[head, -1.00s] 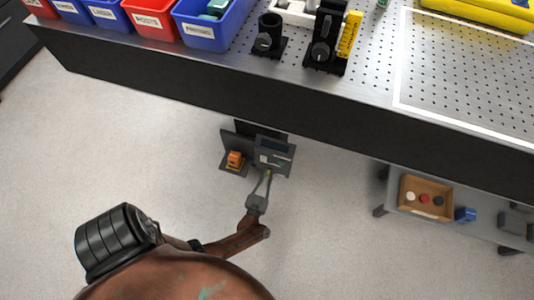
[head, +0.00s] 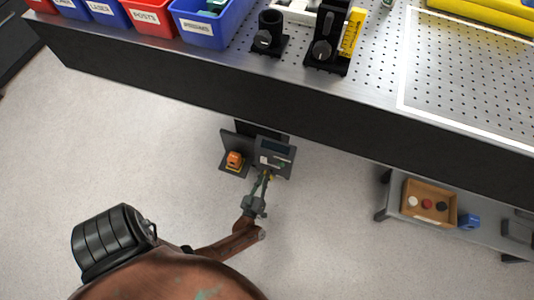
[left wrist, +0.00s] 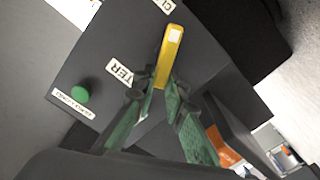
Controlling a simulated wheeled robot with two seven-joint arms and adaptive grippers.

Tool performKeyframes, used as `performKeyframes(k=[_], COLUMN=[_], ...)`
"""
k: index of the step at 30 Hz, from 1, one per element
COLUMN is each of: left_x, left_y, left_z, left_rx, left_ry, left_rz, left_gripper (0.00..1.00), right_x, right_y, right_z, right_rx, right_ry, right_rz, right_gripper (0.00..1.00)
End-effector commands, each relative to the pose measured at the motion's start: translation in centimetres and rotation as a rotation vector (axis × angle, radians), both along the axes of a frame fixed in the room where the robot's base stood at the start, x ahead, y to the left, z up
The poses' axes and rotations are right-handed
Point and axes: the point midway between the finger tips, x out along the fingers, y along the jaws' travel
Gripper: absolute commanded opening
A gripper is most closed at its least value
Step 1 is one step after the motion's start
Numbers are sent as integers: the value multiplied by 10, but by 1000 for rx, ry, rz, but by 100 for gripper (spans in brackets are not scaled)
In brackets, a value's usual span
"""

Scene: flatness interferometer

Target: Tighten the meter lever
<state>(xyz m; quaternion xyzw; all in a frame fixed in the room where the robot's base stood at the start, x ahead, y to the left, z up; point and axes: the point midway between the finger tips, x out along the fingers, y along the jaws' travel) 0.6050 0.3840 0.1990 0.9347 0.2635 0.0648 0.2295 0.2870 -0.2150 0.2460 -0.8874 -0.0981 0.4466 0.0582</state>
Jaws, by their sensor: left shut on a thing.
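The meter box (head: 275,156) is a dark grey unit below the bench front, with a small display on top. It fills much of the left wrist view (left wrist: 110,45), with a label partly reading "TER" and a green button (left wrist: 81,94). The yellow meter lever (left wrist: 169,52) sticks out from its face. My left gripper (head: 267,177) reaches the box's near side. In the left wrist view its green-padded fingers (left wrist: 160,88) are shut on the near end of the lever, hiding that end. My right gripper is in neither view.
An orange knob-like part (head: 234,158) on a dark bracket sits just left of the meter box. The perforated bench (head: 370,70) overhangs behind, carrying bins and black mounts. A low grey shelf with a wooden tray (head: 430,220) stands right. Floor around my arm is clear.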

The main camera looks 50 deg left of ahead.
Motion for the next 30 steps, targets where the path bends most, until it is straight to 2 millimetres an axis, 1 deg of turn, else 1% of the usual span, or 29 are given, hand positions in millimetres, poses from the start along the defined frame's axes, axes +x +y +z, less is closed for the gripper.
performKeyframes(k=[1,19,30], left_x=[-2,-9,-10], left_y=[1,10,12], left_z=[-3,-16,-22], left_rx=[-39,-524,-771], left_ry=[-21,-317,-468], left_rz=[1,3,2], left_gripper=[0,0,0], right_x=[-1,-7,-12], right_y=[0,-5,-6], right_z=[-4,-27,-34], right_rx=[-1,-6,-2], right_ry=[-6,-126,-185], right_rz=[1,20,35], right_gripper=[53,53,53])
